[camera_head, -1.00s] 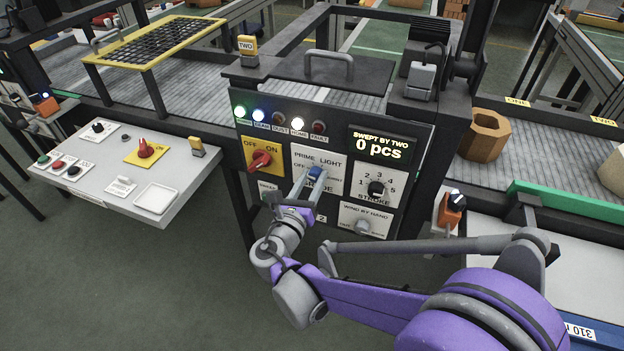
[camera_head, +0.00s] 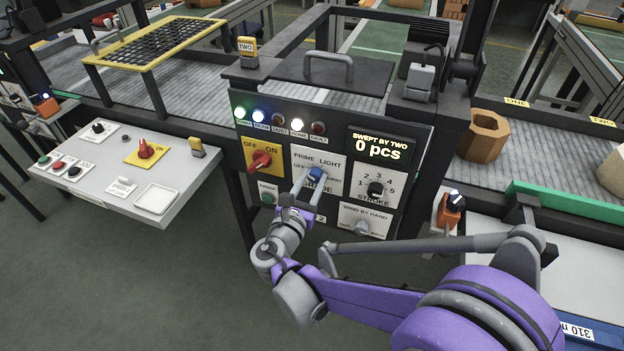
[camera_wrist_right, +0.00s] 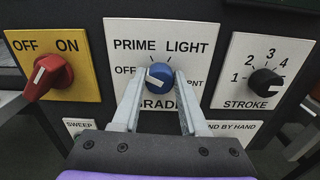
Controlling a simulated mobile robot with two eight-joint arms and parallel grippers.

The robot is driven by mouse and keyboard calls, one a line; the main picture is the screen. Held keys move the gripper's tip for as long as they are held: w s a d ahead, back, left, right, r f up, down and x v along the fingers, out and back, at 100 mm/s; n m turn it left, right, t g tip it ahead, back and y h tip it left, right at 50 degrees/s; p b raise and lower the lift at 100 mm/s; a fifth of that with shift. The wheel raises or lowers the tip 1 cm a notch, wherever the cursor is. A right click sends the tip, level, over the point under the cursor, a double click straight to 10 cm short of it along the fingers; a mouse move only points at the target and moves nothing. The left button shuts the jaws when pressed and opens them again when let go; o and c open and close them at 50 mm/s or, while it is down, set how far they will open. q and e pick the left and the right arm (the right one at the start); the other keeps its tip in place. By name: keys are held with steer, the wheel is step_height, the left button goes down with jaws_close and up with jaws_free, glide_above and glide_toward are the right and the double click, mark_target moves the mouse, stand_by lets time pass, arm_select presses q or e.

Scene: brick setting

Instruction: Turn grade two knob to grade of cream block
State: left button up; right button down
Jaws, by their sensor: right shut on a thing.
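The blue grade knob (camera_head: 315,173) sits on a white plate on the dark panel of station two. In the right wrist view the knob (camera_wrist_right: 160,72) stands under the words PRIME and LIGHT, with OFF at its left and a partly hidden PNT mark at its right. Its white mark points left, towards OFF. My right gripper (camera_wrist_right: 158,84) is shut on the knob, one finger on each side; it also shows in the head view (camera_head: 312,182). A cream block (camera_head: 613,170) is cut off at the right edge. My left gripper is not in view.
A red OFF/ON switch (camera_wrist_right: 50,76) is left of the knob, and a black stroke dial (camera_wrist_right: 264,82) is right of it. A wind-by-hand control (camera_head: 362,226) and a sweep button (camera_head: 268,198) lie below. A tan hollow block (camera_head: 485,136) stands on the conveyor.

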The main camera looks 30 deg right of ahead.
steer(key=m, duration=0.4)
steer(key=shift+m, duration=0.4)
steer(key=m, duration=0.4)
steer(key=shift+s+f+m+p, duration=0.1)
steer(key=shift+m+p, duration=0.2)
steer(key=shift+p, duration=0.1)
steer(key=m, duration=0.4)
steer(key=shift+d, duration=0.1)
steer(key=shift+f+m+p, duration=0.15)
steer(key=shift+m+p, duration=0.15)
steer(key=shift+m, duration=2.1)
steer(key=shift+c, duration=2.2)
jaws_free()
steer(key=v, duration=1.1)
